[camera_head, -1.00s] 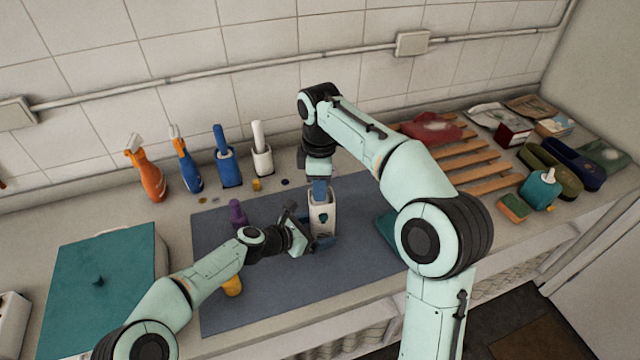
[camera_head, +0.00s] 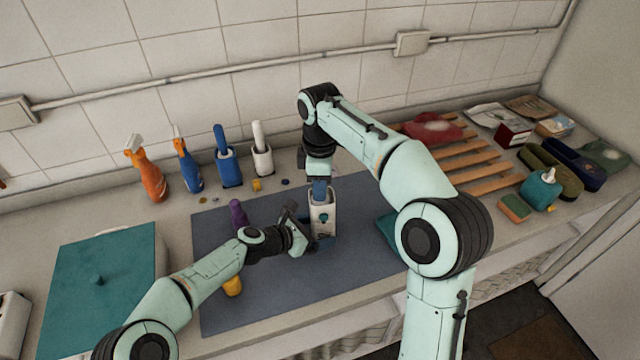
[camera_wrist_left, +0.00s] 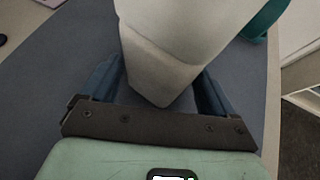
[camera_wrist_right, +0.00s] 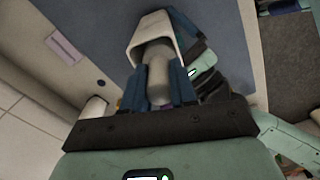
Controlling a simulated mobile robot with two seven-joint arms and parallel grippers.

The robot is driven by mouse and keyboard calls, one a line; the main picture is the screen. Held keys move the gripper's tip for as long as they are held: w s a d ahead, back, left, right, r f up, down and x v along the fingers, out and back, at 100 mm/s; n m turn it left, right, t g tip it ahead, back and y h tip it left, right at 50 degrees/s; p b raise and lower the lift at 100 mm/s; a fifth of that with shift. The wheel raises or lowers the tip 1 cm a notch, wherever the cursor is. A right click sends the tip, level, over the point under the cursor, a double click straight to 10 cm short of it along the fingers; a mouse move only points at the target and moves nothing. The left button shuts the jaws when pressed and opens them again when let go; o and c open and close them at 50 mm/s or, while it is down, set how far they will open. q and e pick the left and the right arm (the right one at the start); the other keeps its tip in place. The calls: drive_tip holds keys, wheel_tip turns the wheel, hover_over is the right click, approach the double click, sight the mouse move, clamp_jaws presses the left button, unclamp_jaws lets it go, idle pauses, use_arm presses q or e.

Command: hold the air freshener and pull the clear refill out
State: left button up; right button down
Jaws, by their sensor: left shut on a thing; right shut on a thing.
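The white air freshener (camera_head: 323,217) stands upright on the blue-grey mat, with dark markings on its front. My left gripper (camera_head: 313,238) is shut on its lower body from the left. In the left wrist view the white body (camera_wrist_left: 175,60) sits between the blue fingers (camera_wrist_left: 158,95). My right gripper (camera_head: 321,188) points down from above at the freshener's open top. In the right wrist view its fingers (camera_wrist_right: 160,90) are shut on the pale clear refill (camera_wrist_right: 158,72), which sits inside the white housing (camera_wrist_right: 152,28). The refill is hidden by the fingers in the head view.
A purple bottle (camera_head: 238,213) and a yellow item (camera_head: 232,286) are by my left arm on the mat (camera_head: 300,285). Spray bottles (camera_head: 147,170) and brushes in holders (camera_head: 262,150) line the wall. A wooden rack (camera_head: 480,172) and a teal bottle (camera_head: 540,188) are on the right.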

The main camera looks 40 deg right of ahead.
use_arm(q)
drive_tip(key=shift+s+d, duration=0.1)
drive_tip(key=shift+s, duration=0.15)
use_arm(e)
drive_tip(key=shift+a, duration=0.1)
use_arm(q)
drive_tip(key=shift+w, duration=0.15)
use_arm(e)
drive_tip(key=shift+r, duration=3.75)
use_arm(q)
drive_tip(key=o, duration=0.8)
drive_tip(key=v, duration=1.1)
drive_tip(key=shift+a+r, duration=0.1)
drive_tip(key=shift+a, duration=0.3)
use_arm(e)
drive_tip(key=shift+r, duration=0.15)
drive_tip(key=shift+r+p, duration=0.45)
drive_tip(key=shift+p, duration=0.05)
use_arm(q)
drive_tip(key=shift+w+a+r, duration=0.2)
drive_tip(key=shift+w+r, duration=0.25)
drive_tip(key=shift+r, duration=0.4)
use_arm(e)
drive_tip(key=shift+w, duration=0.1)
